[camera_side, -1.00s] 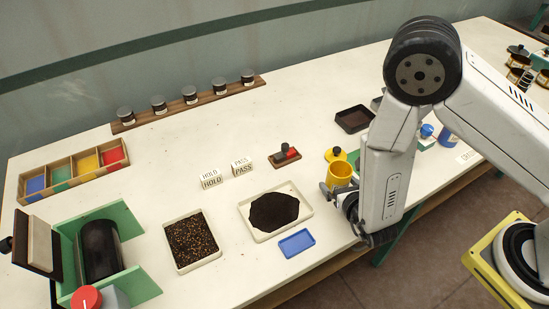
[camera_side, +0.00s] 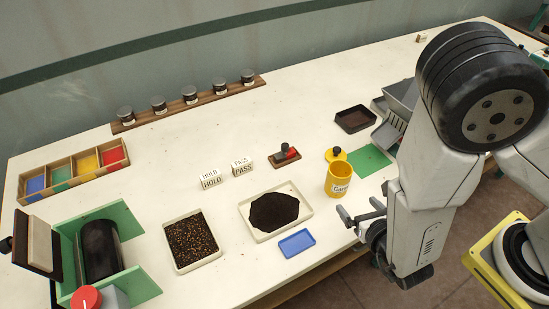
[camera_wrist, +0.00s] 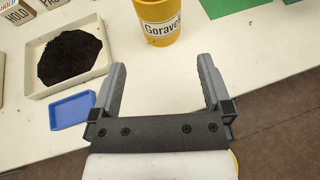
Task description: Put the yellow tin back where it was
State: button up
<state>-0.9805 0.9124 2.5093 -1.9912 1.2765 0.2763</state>
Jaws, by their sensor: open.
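The yellow tin (camera_side: 339,180) stands upright and open-topped on the white table, with a white label facing the front. Its lid (camera_side: 336,154), yellow with a black knob, lies on the table just behind it. A green mat (camera_side: 370,162) lies to the right of the tin. My gripper (camera_side: 362,213) is open and empty, in front of the tin and apart from it. In the wrist view the tin (camera_wrist: 157,20) is beyond and between the spread fingers of my gripper (camera_wrist: 164,75).
A blue tray (camera_side: 296,243) and a cream tray of dark powder (camera_side: 275,211) lie left of the tin. A stamp (camera_side: 285,155), HOLD and PASS blocks (camera_side: 227,173) and a dark tray (camera_side: 355,119) stand farther back. The table's front edge is close to my gripper.

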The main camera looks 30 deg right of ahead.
jog(key=shift+s+r, duration=0.1)
jog(key=shift+s, duration=0.15)
dwell(0.5)
